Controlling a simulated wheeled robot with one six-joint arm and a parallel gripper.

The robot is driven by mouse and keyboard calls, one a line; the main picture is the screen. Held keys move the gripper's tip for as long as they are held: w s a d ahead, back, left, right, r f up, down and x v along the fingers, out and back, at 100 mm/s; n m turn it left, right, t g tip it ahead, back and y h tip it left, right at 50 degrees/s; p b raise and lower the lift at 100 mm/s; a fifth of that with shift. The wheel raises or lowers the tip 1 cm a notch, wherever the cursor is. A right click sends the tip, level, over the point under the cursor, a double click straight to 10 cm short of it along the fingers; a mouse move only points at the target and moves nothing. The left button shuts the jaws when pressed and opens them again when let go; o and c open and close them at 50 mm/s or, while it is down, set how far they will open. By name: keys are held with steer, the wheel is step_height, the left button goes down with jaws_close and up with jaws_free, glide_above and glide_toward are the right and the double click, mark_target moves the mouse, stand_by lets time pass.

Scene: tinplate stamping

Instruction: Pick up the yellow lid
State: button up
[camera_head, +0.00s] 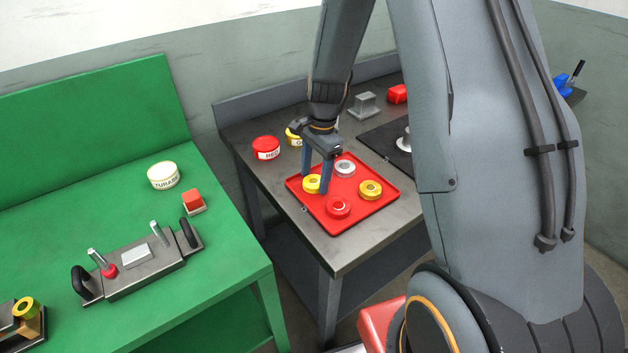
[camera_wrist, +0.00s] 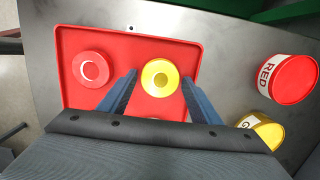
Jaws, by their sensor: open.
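In the wrist view this yellow lid (camera_wrist: 160,77) sits between my two fingers. A second yellow lid (camera_head: 370,190) lies on the right part of the tray. My gripper (camera_head: 315,187) is open and points down at the left yellow lid, one finger on each side. Part of that lid is hidden by a finger in the head view. I cannot tell whether the fingers touch it or how far the tips are above the tray.
The tray also holds a red lid (camera_head: 338,208) and a silver lid (camera_head: 344,169). A labelled red can (camera_head: 265,148) and a partly hidden yellow can (camera_head: 293,137) stand behind the tray. A green bench (camera_head: 225,255) with a metal fixture (camera_head: 140,262) is on the left.

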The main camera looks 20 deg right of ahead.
steer(key=shift+f, duration=0.15)
steer(key=c, duration=0.8)
